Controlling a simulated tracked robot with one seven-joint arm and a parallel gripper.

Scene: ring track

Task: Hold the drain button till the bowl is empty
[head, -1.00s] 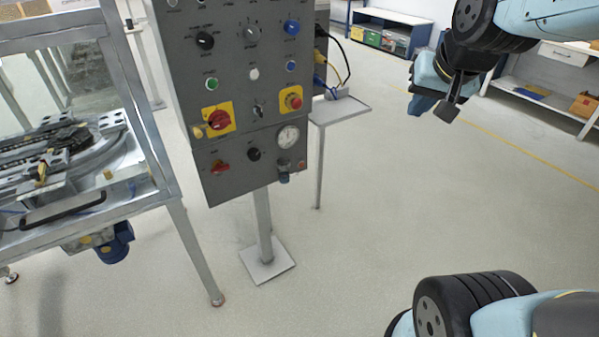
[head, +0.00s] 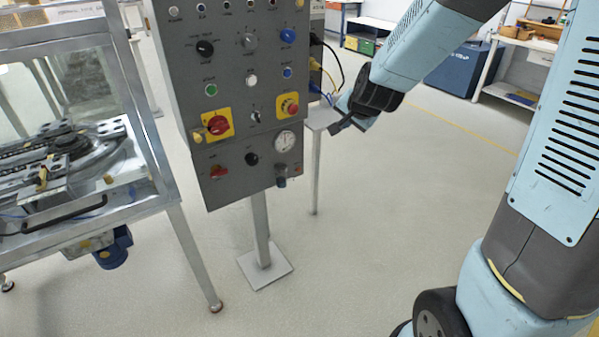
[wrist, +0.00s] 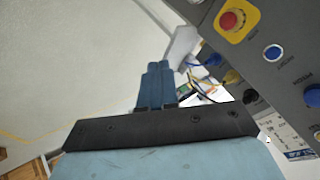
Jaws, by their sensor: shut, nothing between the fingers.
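The grey control panel (head: 228,60) stands upright on a post. It bears a green button (head: 211,90), a white button (head: 251,80) and a small blue button (head: 287,72); the labels are too small to read, so I cannot tell which is the drain button. The blue button also shows in the wrist view (wrist: 272,52). My gripper (head: 340,125) is shut and empty, right of the panel, apart from the buttons. Its blue fingers (wrist: 155,82) lie together.
A red emergency stop (head: 290,105) on yellow and a red rotary switch (head: 218,125) sit on the panel. A small side shelf (head: 322,117) with cables (head: 331,85) is close to my gripper. A glazed machine (head: 150,160) stands left. The floor in front is clear.

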